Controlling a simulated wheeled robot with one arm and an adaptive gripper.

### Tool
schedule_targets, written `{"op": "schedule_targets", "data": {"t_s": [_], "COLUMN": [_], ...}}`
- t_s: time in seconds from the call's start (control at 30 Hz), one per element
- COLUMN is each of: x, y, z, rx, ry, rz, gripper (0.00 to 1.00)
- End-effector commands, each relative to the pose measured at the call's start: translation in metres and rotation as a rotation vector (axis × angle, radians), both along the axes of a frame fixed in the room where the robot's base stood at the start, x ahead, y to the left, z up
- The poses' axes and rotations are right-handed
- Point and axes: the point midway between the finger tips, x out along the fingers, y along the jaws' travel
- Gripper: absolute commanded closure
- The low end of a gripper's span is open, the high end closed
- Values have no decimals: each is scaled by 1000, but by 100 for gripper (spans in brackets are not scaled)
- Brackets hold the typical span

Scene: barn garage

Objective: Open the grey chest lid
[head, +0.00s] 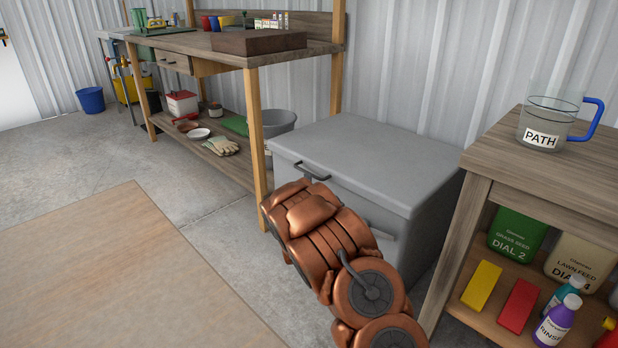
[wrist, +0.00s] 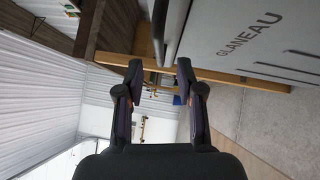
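The grey chest (head: 400,215) stands between the workbench and the shelf unit, with its lid (head: 370,150) down. A dark bar handle (head: 312,172) is on the lid's front edge, towards the left. In the wrist view, which is turned sideways, the chest front (wrist: 240,35) with the lettering "GLANEAU" fills the upper right. My gripper (wrist: 160,66) is open, its two fingers apart. A dark bar that looks like the handle (wrist: 158,30) shows beyond and between the fingertips; I cannot tell whether they touch it. In the head view my copper arm hides the gripper and part of the chest front.
The workbench (head: 220,45) stands left of the chest, its wooden leg (head: 256,130) close to the chest's left side. The shelf unit (head: 550,170) with a labelled jug (head: 545,122) is close on the right. The floor (head: 95,155) at left is clear, with a flat wooden panel (head: 110,270) in front.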

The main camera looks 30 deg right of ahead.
Motion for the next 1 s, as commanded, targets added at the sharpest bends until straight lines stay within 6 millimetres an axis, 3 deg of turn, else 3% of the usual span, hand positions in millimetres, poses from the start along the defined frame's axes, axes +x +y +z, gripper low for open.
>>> {"op": "schedule_targets", "data": {"t_s": [0.5,1.0], "x": [42,49], "y": [-26,-30], "z": [6,9], "rx": [1,1], "ry": [-2,-1], "rz": [-1,0], "gripper": [63,63]}}
